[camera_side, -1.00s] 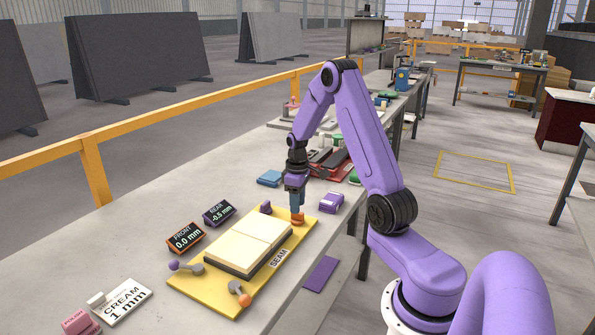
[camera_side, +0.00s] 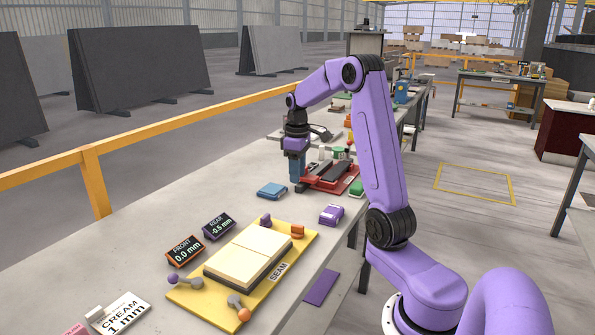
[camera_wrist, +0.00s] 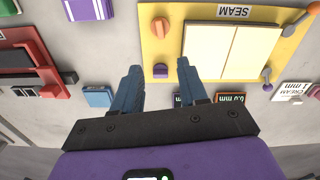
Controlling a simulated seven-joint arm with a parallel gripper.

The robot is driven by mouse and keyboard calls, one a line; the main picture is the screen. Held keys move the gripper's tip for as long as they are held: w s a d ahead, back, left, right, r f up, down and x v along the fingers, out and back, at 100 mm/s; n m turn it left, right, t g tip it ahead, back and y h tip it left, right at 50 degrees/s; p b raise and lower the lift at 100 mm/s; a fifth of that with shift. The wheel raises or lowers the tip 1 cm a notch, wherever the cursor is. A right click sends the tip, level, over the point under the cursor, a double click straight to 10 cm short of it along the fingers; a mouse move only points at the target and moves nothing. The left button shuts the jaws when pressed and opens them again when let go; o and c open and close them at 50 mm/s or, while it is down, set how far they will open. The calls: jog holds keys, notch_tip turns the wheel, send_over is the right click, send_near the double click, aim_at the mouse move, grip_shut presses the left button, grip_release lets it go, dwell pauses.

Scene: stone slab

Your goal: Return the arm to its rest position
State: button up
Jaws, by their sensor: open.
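My gripper (camera_side: 297,182) hangs above the bench, behind the yellow board and next to the red tool. In the wrist view its two blue fingers (camera_wrist: 160,80) are apart with nothing between them. The arm is raised and bent at the elbow. The yellow board (camera_side: 214,305) holds two cream slabs (camera_side: 250,252) lying side by side on a dark base, with a SEAM label at its edge. An orange knob (camera_side: 297,231) and a purple knob (camera_side: 265,220) stand at the board's far end.
Two displays stand left of the board: FRONT 0.0 mm (camera_side: 184,251) and REAR -0.5 mm (camera_side: 218,227). A blue block (camera_side: 272,191), a purple block (camera_side: 331,215) and the red tool (camera_side: 335,180) lie nearby. A CREAM 1 mm card (camera_side: 120,313) lies at front left.

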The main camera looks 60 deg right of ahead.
dwell(0.3)
jog(key=s+a+n, duration=0.2)
jog(key=a+n, duration=0.1)
jog(key=a, duration=0.9)
jog(key=s+a+n, duration=0.2)
jog(key=s+a, duration=0.1)
jog(key=a, duration=0.9)
jog(key=s+a+f+n, duration=0.1)
jog(key=s+a, duration=0.3)
jog(key=s, duration=0.6)
jog(key=s+a+f+n, duration=0.1)
jog(key=s+a+n, duration=0.3)
jog(key=s, duration=0.6)
jog(key=shift+s+a+n, duration=0.15)
jog(key=shift+s+n, duration=0.15)
jog(key=shift+s, duration=0.05)
